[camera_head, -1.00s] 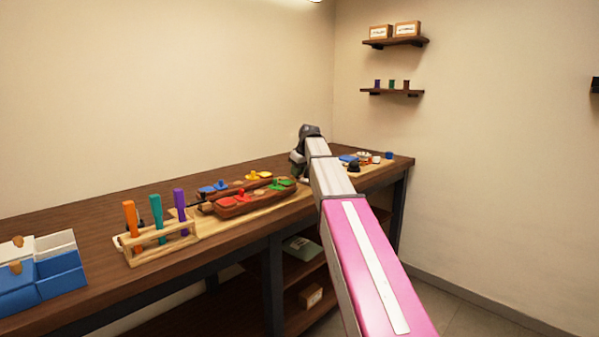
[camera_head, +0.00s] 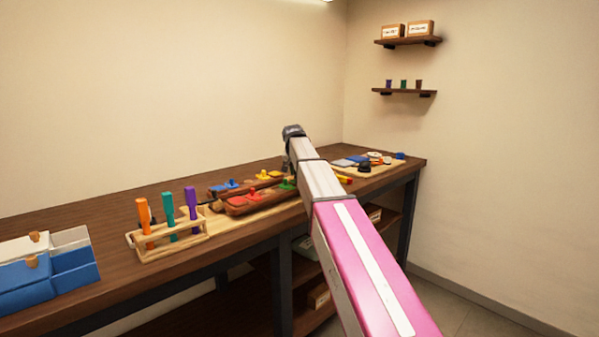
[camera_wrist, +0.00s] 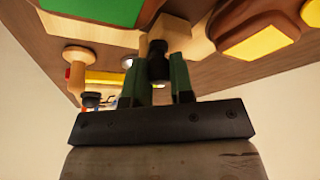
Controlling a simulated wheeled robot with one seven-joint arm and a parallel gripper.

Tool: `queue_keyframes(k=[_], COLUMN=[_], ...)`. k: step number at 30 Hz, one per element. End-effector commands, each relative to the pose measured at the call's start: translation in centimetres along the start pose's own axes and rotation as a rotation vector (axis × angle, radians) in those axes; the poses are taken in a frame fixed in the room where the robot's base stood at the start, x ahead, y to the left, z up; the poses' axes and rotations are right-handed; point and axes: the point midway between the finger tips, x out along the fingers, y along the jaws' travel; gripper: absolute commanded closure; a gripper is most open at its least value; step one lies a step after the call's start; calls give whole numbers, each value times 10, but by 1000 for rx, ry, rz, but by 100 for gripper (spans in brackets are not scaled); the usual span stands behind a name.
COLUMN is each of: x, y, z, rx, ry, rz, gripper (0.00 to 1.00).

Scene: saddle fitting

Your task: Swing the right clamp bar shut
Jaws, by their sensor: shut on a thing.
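My gripper (camera_wrist: 157,85) shows from close up in the wrist view, its two green fingers closed around a dark round knob (camera_wrist: 158,64). The knob sits against a pale wooden block, which looks like the end of the right clamp bar (camera_wrist: 170,32). How far the bar is swung is hard to tell. A brown holder with a yellow piece (camera_wrist: 258,45) is at the upper right, and a green piece (camera_wrist: 100,8) is at the upper left. In the head view my arm hides the gripper's tips and the clamp bar. The brown holders (camera_head: 240,207) with coloured pieces stand left of my arm.
A wooden rack (camera_head: 175,245) with orange, teal and purple handles stands left of the holders. Blue bins (camera_head: 75,265) are at the far left. A yellow bar with a red end (camera_wrist: 105,77) and a wooden peg (camera_wrist: 80,54) lie left of my gripper. Small parts (camera_head: 375,158) lie at the right.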

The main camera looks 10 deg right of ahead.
Motion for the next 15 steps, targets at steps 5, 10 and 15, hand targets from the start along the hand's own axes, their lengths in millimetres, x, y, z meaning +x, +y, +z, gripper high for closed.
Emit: queue_keyframes(k=[5,10,15], x=[1,2,3], y=[-7,-10,-12], z=[-4,-6,-7], rx=[109,182,223], ry=[0,1,0], rz=[46,76,93], gripper=[100,100,100])
